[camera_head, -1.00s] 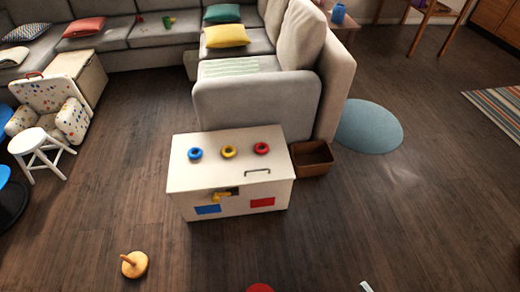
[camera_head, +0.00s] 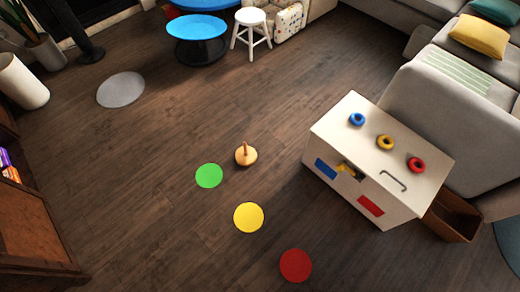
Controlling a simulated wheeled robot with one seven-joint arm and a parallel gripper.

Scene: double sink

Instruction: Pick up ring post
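The ring post (camera_head: 246,155), a wooden disc base with a short upright peg, stands on the dark wood floor near the middle of the head view. Its peg carries no rings. A blue ring (camera_head: 357,119), a yellow ring (camera_head: 385,142) and a red ring (camera_head: 416,164) lie on top of the white chest (camera_head: 352,107) to the right of the post. My gripper is not in view.
Green (camera_head: 209,176), yellow (camera_head: 249,217) and red (camera_head: 296,265) flat discs lie on the floor. A brown bin (camera_head: 452,217) and grey sofa (camera_head: 440,100) stand at right, a blue table (camera_head: 198,40) and white stool (camera_head: 251,30) at the back. Floor around the post is mostly clear.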

